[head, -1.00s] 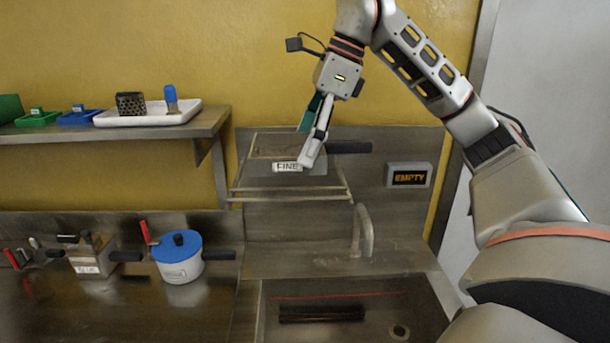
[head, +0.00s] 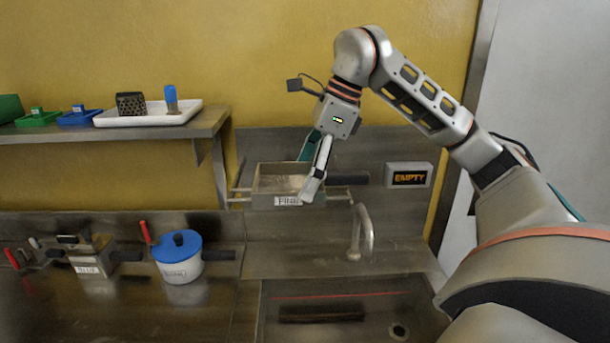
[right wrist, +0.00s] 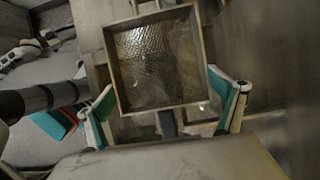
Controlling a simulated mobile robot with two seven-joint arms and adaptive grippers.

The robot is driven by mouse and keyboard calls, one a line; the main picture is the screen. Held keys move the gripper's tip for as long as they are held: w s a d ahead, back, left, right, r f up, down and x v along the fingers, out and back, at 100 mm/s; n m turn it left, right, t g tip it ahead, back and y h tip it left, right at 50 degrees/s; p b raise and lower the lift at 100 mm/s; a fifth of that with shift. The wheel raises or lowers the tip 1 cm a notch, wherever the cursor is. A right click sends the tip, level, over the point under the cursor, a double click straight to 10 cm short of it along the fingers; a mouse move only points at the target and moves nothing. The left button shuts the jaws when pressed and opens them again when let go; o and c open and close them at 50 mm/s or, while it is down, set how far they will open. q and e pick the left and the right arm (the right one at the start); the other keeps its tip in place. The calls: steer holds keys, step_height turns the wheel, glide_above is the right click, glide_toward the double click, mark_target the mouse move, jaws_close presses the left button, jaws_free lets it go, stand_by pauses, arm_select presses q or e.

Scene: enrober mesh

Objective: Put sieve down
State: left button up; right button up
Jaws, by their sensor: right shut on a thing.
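The sieve (head: 262,184), a square metal frame with a mesh floor, a "FINE" label and a dark handle, is in my right gripper (head: 313,180). It is roughly level, at the height of the metal rail rack (head: 340,197) on the wall. I cannot tell whether it touches the rails. In the right wrist view the mesh (right wrist: 155,60) faces the camera, and the fingers stand either side of the handle (right wrist: 168,122). The exact grip contact is hard to see. My left gripper is not in view.
An "EMPTY" sign (head: 408,175) hangs right of the rack. A tap (head: 362,232) and sink (head: 420,300) lie below. A blue-lidded pot (head: 181,268) and a labelled metal box (head: 92,262) stand at left. A shelf (head: 160,131) holds a white tray (head: 140,119).

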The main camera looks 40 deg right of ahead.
mark_target(328, 174)
steer(key=shift+f, duration=0.1)
steer(key=o, duration=0.9)
steer(key=shift+c, duration=0.2)
steer(key=v, duration=1.2)
steer(key=shift+a, duration=0.1)
